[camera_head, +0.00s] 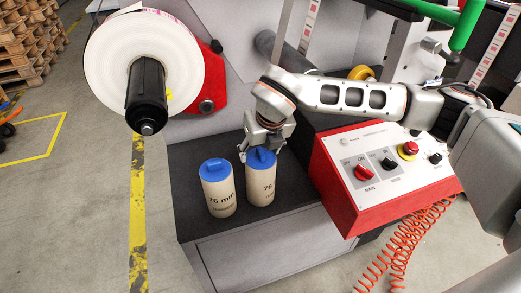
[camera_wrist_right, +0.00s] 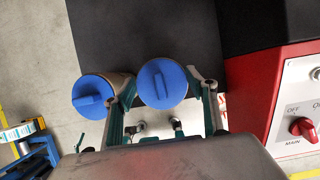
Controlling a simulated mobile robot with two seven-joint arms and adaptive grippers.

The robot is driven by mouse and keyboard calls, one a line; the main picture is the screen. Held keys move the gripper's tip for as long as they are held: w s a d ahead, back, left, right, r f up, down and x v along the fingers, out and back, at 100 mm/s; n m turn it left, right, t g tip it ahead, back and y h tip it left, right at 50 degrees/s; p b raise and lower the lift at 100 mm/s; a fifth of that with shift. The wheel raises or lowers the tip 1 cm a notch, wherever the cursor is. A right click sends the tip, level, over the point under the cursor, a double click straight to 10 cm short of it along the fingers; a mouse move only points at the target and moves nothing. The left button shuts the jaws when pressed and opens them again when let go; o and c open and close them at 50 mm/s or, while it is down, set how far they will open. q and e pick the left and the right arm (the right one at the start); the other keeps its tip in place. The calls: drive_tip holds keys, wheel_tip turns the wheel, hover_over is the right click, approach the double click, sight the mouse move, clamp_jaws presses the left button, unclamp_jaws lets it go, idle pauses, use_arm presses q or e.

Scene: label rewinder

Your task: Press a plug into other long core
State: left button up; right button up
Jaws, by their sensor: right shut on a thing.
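Two beige cores stand upright side by side on a dark platform (camera_head: 182,170). The left core (camera_head: 219,192) has a blue plug (camera_head: 214,169) in its top, with a raised bar across it; this plug also shows in the wrist view (camera_wrist_right: 92,95). The right core (camera_head: 261,187) has a blue plug (camera_head: 260,160) at its top, seen from above in the wrist view (camera_wrist_right: 162,83). My right gripper (camera_head: 263,148) is over the right core, its fingers shut on either side of that plug. How deep this plug sits is hard to tell. My left gripper is out of view.
A red control box (camera_head: 375,172) with knobs and an emergency stop stands right of the cores. A large label roll (camera_head: 110,50) on a black spindle (camera_head: 146,95) is at upper left. The platform is clear in front of the cores.

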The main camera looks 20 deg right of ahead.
drive_tip(key=shift+s+f, duration=0.1)
drive_tip(key=shift+f, duration=0.05)
drive_tip(key=o, duration=1.1)
